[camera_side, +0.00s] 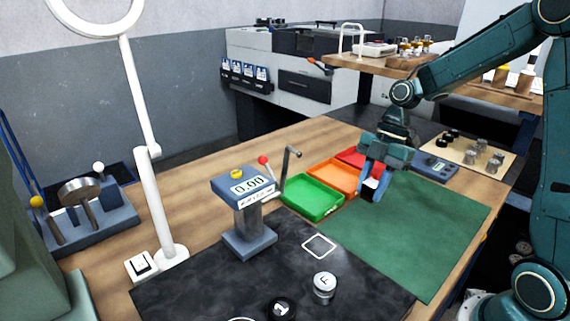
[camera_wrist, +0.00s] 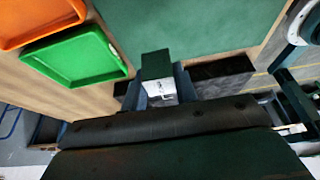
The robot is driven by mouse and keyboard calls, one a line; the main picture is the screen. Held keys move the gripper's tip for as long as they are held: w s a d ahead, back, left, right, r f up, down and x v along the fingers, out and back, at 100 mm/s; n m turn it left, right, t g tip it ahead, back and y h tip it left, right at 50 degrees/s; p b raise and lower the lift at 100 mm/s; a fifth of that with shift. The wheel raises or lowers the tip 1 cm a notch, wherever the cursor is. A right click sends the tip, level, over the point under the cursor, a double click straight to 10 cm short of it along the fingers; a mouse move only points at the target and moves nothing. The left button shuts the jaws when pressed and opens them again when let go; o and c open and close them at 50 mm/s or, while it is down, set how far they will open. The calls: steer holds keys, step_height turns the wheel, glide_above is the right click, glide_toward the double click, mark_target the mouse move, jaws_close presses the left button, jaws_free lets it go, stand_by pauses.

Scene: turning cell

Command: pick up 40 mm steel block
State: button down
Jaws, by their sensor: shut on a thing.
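My gripper (camera_side: 376,180) points down above the left edge of the green mat, close to the orange and red trays. It is shut on the steel block (camera_side: 370,184), a small pale piece showing between the fingertips. In the wrist view my gripper (camera_wrist: 158,92) has the steel block (camera_wrist: 156,65) between its two dark fingers. There the block's upper part looks dark green and its lower part pale with faint markings. I cannot tell for certain whether it is clear of the mat.
Green (camera_side: 313,197), orange (camera_side: 334,177) and red (camera_side: 362,160) trays lie left of my gripper. The green mat (camera_side: 430,230) is mostly clear. A gauge with a display (camera_side: 243,188) stands left. Round weights (camera_side: 324,285) stand in front. A board with small cylinders (camera_side: 468,153) is behind right.

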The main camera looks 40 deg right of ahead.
steer(key=shift+d, duration=0.8)
